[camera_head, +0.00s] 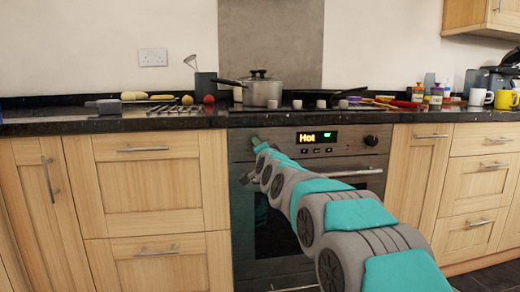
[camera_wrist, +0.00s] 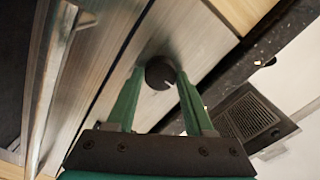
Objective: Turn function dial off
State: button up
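A round black dial (camera_wrist: 160,74) with a white mark sits on the brushed-steel oven panel in the wrist view. The two green fingers of my gripper (camera_wrist: 160,82) straddle it, their tips right at its sides. I cannot tell whether they press on it. In the head view my gripper (camera_head: 256,142) is at the left end of the oven panel and hides the dial there. A second black dial (camera_head: 371,140) shows uncovered at the panel's right end.
The oven door handle (camera_head: 345,173) runs below the panel. The dark granite worktop (camera_head: 60,124) overhangs above it. A lidded pot (camera_head: 262,91) stands on the hob. Wooden drawers and cupboards flank the oven. Mugs, jars and food stand along the worktop.

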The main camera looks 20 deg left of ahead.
jog(key=o, duration=0.4)
jog(key=v, duration=0.8)
jog(key=shift+b, duration=0.3)
dwell(0.4)
jog(key=s+d+f+n+g+h+p, duration=0.2)
jog(key=s+d+f+g, duration=0.1)
jog(key=s+d+f, duration=0.4)
jog(key=s+d+f+n+g+h+p, duration=0.1)
jog(key=s+d+f+g+h+p, duration=0.15)
jog(key=s+d, duration=0.45)
jog(key=s+d+f+n+g+h+p, duration=0.1)
jog(key=s+d+f+n+g+h, duration=0.15)
jog(key=s+d+f, duration=0.6)
jog(key=s+d+f+g+h+p, duration=0.1)
jog(key=s+d+g, duration=0.3)
jog(key=s+d, duration=0.5)
jog(key=s+d+f+g+h+p, duration=0.1)
jog(key=s+d+g, duration=0.4)
jog(key=s+d, duration=0.5)
jog(key=s+f+p, duration=0.1)
jog(key=s+f, duration=0.1)
jog(key=s, duration=0.5)
jog(key=shift+s+h+p, duration=0.2)
jog(key=shift+h+p, duration=0.1)
jog(key=shift+p, duration=0.1)
